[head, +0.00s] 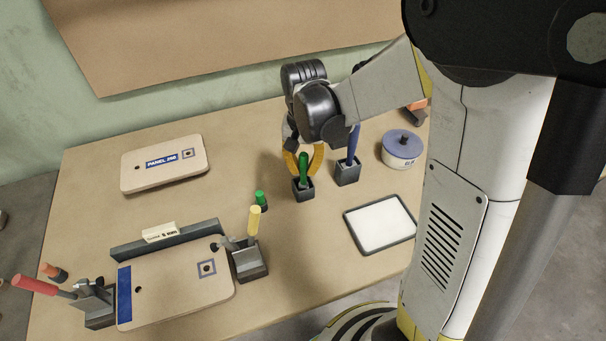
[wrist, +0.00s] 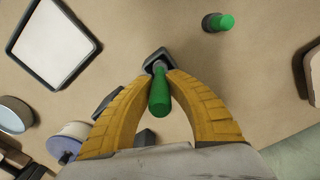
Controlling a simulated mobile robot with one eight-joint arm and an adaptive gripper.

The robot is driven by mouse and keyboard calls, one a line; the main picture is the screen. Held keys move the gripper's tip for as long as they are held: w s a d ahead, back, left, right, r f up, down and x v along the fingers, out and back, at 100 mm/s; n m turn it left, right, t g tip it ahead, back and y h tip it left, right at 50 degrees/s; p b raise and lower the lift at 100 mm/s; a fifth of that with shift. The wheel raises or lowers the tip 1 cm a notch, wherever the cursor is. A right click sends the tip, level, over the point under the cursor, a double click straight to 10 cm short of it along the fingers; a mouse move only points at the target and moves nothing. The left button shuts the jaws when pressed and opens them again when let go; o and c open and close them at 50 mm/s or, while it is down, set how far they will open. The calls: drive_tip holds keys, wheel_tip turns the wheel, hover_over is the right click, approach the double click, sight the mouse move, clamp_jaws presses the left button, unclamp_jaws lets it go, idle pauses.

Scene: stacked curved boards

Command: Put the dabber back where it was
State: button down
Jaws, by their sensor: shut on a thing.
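The green-handled tool, which I take to be the dabber (head: 303,168), stands upright with its lower end in a small dark square holder (head: 303,190). My gripper (head: 304,172) has its yellow fingers shut on it from above. In the wrist view the green handle (wrist: 159,96) points up toward the camera between the fingers, and the holder (wrist: 157,57) shows just beyond the fingertips. The tool's lower end is hidden inside the holder, so I cannot tell how deep it sits.
A similar holder with a blue-handled tool (head: 353,146) stands close on the right. A lidded tub (head: 402,148) and a white-topped tray (head: 380,223) lie right. A green-capped piece (head: 261,200) stands left, near the clamped board (head: 180,285). Another board (head: 164,165) lies farther back.

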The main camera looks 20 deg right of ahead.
drive_tip(key=shift+w+f, duration=0.1)
drive_tip(key=shift+f, duration=0.7)
drive_tip(key=shift+f, duration=0.1)
drive_tip(key=c, duration=1.4)
unclamp_jaws()
